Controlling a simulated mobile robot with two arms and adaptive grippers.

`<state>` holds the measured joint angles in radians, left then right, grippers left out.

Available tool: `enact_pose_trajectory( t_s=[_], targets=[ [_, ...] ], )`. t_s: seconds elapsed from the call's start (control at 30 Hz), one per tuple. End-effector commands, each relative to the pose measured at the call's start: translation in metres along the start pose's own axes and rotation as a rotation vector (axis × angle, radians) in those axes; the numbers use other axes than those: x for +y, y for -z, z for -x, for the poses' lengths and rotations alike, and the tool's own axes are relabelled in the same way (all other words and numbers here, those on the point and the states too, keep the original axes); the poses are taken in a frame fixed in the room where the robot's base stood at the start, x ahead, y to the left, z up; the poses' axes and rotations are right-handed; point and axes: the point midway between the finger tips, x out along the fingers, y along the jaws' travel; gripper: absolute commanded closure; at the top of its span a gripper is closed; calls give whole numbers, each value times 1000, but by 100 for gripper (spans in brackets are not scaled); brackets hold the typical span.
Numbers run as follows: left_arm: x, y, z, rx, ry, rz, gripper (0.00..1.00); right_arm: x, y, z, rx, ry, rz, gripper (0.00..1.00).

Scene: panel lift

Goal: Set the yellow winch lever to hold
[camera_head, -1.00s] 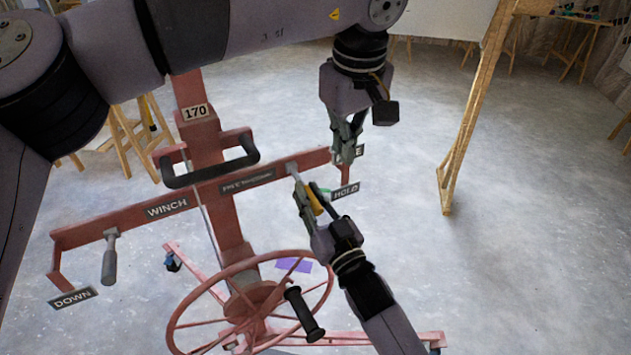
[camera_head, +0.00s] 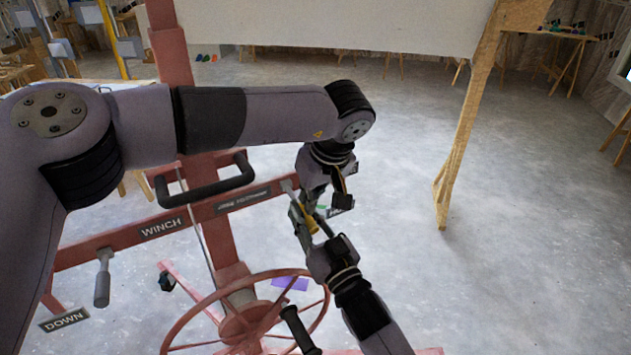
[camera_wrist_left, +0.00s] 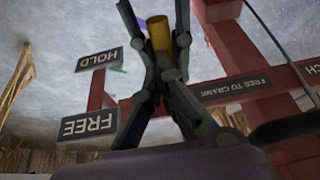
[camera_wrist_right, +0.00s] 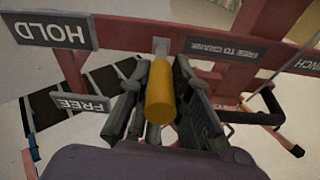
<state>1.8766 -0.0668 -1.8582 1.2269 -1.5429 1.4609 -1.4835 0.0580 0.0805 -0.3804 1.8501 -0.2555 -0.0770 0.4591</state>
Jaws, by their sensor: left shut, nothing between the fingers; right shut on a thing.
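The yellow winch lever (camera_head: 313,225) sits on the right part of the red crossbar, with its grip pointing outward. My right gripper (camera_head: 305,222) is shut around it; the right wrist view shows the yellow grip (camera_wrist_right: 160,95) between the two fingers. My left gripper (camera_wrist_left: 158,78) is shut and empty, close to the lever and right fingers. In the head view the left fingertips are hard to separate from the right ones. The HOLD plate (camera_wrist_left: 98,60) and FREE plate (camera_wrist_left: 88,125) show in the left wrist view. The lever's exact setting is hard to tell.
A black U-shaped handle (camera_head: 205,190) stands out from the red column. A grey lever (camera_head: 102,280) hangs near the DOWN plate (camera_head: 64,320). A red handwheel (camera_head: 170,335) is below. A wooden post (camera_head: 462,120) stands right, with open floor around it.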

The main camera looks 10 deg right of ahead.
Motion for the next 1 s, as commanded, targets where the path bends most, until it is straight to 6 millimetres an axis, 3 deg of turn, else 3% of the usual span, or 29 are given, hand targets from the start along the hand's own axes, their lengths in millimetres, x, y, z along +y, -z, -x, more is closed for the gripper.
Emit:
enact_pose_trajectory(
  t_s=[0.83,0.87,1.0],
  targets=[
    [-2,-8,-24,-3,3,0,100,0,2,0,4,1,1,100],
    [-2,-8,-24,-4,3,-1,100,0,2,0,5,1,1,81],
    [-2,-8,-24,-4,6,-2,100,-1,4,0,10,2,2,71]
  ],
)
